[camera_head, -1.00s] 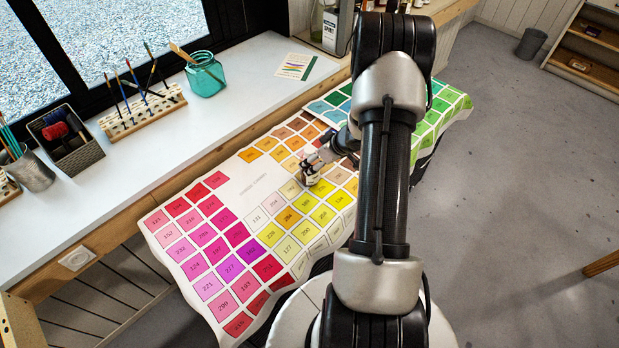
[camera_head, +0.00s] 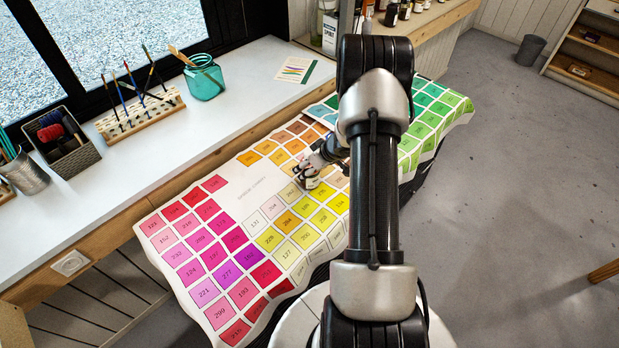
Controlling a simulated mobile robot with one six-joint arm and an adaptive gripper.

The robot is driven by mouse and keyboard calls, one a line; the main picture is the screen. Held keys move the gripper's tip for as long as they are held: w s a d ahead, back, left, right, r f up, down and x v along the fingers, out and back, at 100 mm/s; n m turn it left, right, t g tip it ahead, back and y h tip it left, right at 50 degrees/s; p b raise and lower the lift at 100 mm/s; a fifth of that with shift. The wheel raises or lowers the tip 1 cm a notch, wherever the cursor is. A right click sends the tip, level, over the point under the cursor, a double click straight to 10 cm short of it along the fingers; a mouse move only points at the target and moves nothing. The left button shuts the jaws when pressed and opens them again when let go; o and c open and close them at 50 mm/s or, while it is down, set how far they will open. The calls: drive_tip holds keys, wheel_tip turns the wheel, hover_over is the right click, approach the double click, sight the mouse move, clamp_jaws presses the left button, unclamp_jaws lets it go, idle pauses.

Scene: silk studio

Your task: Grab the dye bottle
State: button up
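My gripper (camera_head: 307,178) is low over the middle of the colour chart, at the edge of the yellow and orange squares. A small white and dark shape shows at its fingertips. It may be a small dye bottle, but it is too small and too closely overlapped to tell from the fingers. I cannot see whether the fingers are open or shut. Small dark bottles with pale labels (camera_head: 391,13) stand on the wooden shelf at the top, behind my arm.
The colour chart (camera_head: 240,201) covers the table under my arm. The white sill (camera_head: 190,140) holds a teal jar (camera_head: 205,77), a brush rack (camera_head: 141,114) and a basket of thread (camera_head: 62,141). A white-labelled container (camera_head: 330,30) stands at the back. Open floor lies right.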

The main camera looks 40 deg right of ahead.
drive_tip(key=c, duration=1.2)
